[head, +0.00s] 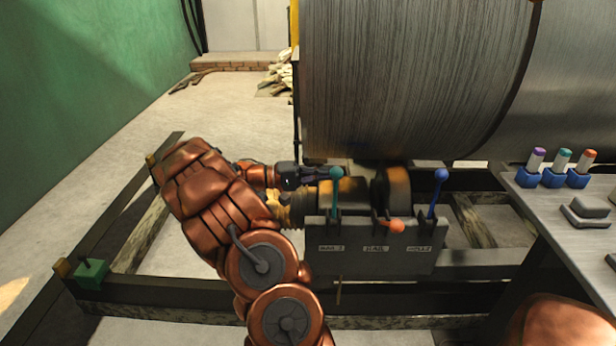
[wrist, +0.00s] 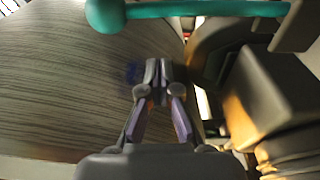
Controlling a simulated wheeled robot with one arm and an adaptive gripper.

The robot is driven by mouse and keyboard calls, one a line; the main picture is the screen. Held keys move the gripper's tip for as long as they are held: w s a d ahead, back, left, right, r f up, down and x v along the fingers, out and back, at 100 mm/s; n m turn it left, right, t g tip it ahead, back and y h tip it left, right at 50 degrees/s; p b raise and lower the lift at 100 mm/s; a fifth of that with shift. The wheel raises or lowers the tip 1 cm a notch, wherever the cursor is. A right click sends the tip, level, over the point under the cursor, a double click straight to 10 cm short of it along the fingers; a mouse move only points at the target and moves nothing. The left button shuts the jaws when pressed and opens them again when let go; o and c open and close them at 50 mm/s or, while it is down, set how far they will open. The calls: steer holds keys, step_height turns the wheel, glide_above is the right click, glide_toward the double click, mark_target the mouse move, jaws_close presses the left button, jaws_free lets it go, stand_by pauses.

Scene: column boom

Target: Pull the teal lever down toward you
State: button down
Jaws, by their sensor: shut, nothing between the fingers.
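The teal lever (head: 336,189) stands upright at the left end of the grey control box (head: 372,252), its round knob at the top. In the head view my gripper (head: 326,172) reaches in from the left at knob height, and the knob overlaps its fingertips. In the wrist view the teal lever (wrist: 205,9) crosses the top edge, with its knob at the upper left. My gripper (wrist: 160,72) is shut and empty there, with the lever beside the fingers, not between them. Whether they touch is unclear.
An orange-knobbed lever (head: 397,225) tilts down at the box's middle. A blue-knobbed lever (head: 440,175) stands at its right. A large ribbed drum (head: 410,80) looms behind. A grey table (head: 590,236) with capped tubes in blue holders (head: 553,178) is at right.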

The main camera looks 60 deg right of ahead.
mark_target(335, 197)
steer(key=shift+s+a, duration=1.2)
steer(key=shift+a, duration=0.25)
steer(key=shift+a+b, duration=0.1)
steer(key=shift+b, duration=0.5)
